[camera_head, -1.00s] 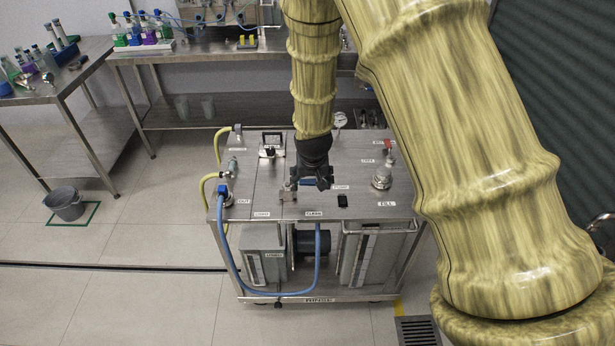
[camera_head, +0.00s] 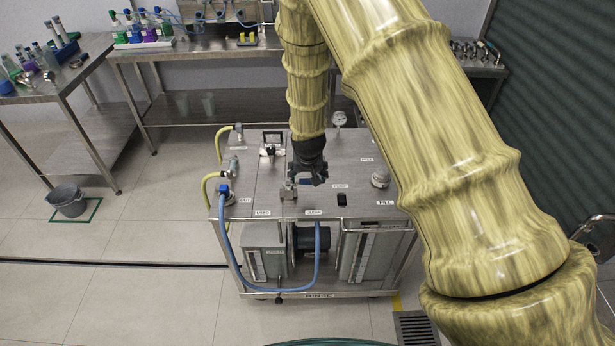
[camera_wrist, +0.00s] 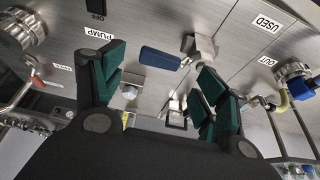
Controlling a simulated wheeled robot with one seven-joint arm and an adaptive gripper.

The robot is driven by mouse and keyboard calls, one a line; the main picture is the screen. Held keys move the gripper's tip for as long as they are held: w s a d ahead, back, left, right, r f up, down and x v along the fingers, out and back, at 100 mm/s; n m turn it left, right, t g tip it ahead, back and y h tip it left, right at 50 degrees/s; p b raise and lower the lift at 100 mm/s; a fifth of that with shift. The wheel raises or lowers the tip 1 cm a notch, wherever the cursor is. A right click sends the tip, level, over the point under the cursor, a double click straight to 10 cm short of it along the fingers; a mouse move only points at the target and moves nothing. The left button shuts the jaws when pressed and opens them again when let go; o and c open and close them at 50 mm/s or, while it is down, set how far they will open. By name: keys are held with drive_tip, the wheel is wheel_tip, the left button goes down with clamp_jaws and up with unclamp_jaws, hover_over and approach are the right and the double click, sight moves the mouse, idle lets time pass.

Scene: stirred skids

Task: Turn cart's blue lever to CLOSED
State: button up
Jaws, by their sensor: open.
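The blue lever (camera_wrist: 160,58) shows in the wrist view as a short blue handle lying sideways from a silver valve block (camera_wrist: 199,45) on the cart's steel top (camera_head: 262,190). The valve block also shows in the head view (camera_head: 289,190), where my gripper hides most or all of the lever. My gripper (camera_head: 311,178) points down over the cart beside the block. In the wrist view its green-padded fingers (camera_wrist: 158,68) are apart, with the lever seen between and beyond them. I cannot tell whether they touch it. I see no readable CLOSED mark.
A blue hose (camera_head: 235,245) with a blue connector stands at the cart's left. A red lever (camera_wrist: 37,79) and a gauge (camera_head: 339,118) are also on the cart. My upper arm hides the cart's right edge. A bucket (camera_head: 67,201) stands on the floor at left.

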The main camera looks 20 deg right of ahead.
sight(307, 181)
drive_tip(key=shift+p+x, duration=0.65)
drive_tip(key=shift+x, duration=1.35)
drive_tip(key=c, duration=1.4)
drive_tip(key=shift+c, duration=0.2)
